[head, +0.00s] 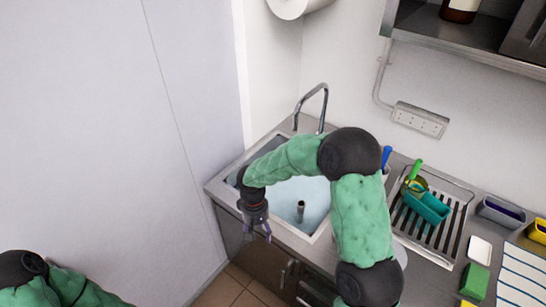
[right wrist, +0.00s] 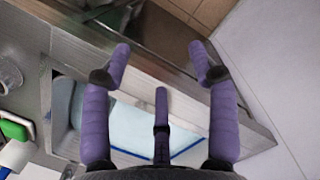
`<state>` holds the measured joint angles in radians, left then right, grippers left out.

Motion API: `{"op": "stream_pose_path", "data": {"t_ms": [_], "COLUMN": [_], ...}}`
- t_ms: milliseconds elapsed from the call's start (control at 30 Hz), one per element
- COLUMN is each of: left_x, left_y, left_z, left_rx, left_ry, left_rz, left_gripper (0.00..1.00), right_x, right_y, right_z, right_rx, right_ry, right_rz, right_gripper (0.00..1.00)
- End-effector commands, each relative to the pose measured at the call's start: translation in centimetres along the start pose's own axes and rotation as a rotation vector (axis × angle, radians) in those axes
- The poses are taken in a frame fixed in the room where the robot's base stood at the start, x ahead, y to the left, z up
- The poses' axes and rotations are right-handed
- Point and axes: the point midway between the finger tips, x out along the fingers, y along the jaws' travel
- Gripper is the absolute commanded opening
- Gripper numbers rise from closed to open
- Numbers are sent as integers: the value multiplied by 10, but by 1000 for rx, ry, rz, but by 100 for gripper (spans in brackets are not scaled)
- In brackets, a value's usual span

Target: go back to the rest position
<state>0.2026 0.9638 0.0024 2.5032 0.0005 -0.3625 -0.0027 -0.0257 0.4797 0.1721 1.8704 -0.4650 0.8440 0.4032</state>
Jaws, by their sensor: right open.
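My right arm, green with black joints, reaches across the counter in the head view. My right gripper (head: 256,222) hangs over the front left rim of the sink (head: 231,203). In the right wrist view its purple fingers (right wrist: 160,62) are spread apart with nothing between them. The counter's front edge and the sink's pale blue basin lie beyond the fingers there. Part of my left arm shows at the lower left of the head view, but its gripper is out of the frame.
A chrome faucet (head: 310,101) stands behind the sink. Right of my arm, a drying rack (head: 459,210) holds a teal container (head: 428,207). A green sponge (head: 474,281) and striped cloth (head: 517,290) lie nearby. A white wall (head: 85,130) borders the left side; floor (head: 232,290) shows below.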

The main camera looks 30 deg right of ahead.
Motion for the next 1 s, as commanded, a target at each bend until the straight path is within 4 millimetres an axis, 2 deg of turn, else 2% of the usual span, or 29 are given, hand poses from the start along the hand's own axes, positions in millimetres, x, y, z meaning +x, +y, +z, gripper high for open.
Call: {"op": "stream_pose_path", "data": {"t_ms": [167,267,367,500,700,833,1000], "left_x": [0,4,10,21,36,43,47], "left_y": [0,-1,-4,-8,-13,-15,-17], "left_z": [0,0,0,-1,-1,-2,-2], "left_rx": [0,0,0,0,0,0,0], "left_ry": [0,0,0,0,0,0,0], "left_rz": [0,0,0,0,0,0,0], "left_gripper": [38,38,38,38,38,38,38], "right_x": [3,24,65,133,210,241,260], "right_y": [-1,-9,-26,-56,-82,-86,-84], "right_z": [1,6,16,42,85,110,130], "right_rx": [-1,-9,-17,-4,73,129,170], "right_ry": [-2,-7,-8,10,62,100,135], "right_rz": [-5,-38,-112,-241,-356,-374,-365], "right_gripper": [60,60,60,60,60,60,60]}}
